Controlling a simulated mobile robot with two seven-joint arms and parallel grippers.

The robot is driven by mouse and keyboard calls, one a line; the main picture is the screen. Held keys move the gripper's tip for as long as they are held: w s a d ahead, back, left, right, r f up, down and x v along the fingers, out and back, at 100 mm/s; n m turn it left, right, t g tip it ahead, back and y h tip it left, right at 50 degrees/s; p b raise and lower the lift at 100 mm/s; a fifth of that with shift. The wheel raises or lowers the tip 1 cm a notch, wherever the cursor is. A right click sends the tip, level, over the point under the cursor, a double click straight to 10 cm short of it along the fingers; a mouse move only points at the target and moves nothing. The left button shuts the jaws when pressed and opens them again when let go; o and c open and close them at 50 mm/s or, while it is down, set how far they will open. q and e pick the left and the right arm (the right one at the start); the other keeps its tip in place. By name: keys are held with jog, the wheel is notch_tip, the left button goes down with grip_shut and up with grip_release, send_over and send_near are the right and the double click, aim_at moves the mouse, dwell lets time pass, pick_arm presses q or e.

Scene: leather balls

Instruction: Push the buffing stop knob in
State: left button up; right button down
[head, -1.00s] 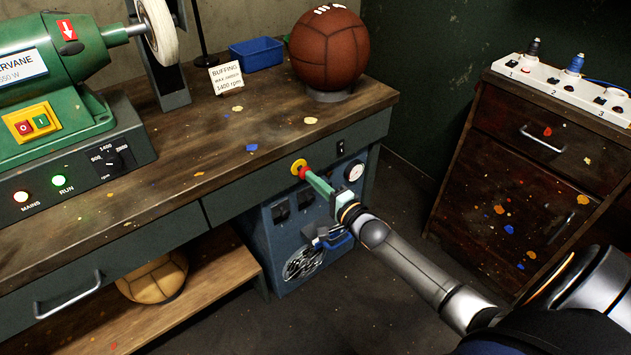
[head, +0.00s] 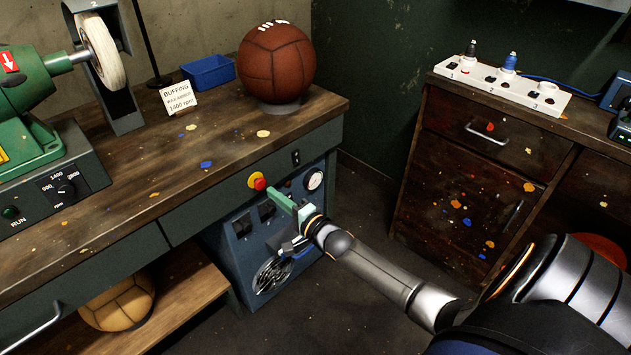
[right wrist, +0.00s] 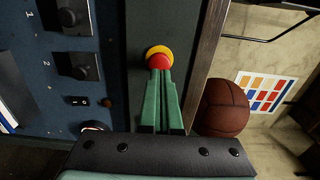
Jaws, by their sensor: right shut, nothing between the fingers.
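The stop knob (head: 260,184) is a red button on a yellow ring (head: 252,179), on the green front of the bench below its top. It also shows in the right wrist view (right wrist: 159,61), just beyond the fingertips. My right gripper (head: 272,192) has green fingers, shut and empty, pointing at the knob. How deep the knob sits is hard to tell. The RUN lamp (head: 10,212) on the buffing machine's control box looks dark. My left gripper is not in view.
A brown leather ball (head: 276,62) stands on a ring at the bench's right end, near a BUFFING card (head: 179,98) and blue tray (head: 208,72). A blue unit (head: 240,250) sits under the bench. A drawer cabinet (head: 470,190) with a power strip (head: 500,86) stands right.

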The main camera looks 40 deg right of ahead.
pick_arm(q)
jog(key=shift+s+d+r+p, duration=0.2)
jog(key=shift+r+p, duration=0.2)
jog(key=shift+p, duration=0.15)
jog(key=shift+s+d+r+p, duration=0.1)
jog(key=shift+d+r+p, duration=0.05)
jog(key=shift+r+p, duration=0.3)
pick_arm(e)
jog(key=s+d, duration=0.1)
jog(key=s, duration=1)
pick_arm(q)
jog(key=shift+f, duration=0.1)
pick_arm(e)
jog(key=shift+s, duration=0.1)
jog(key=shift+f, duration=0.1)
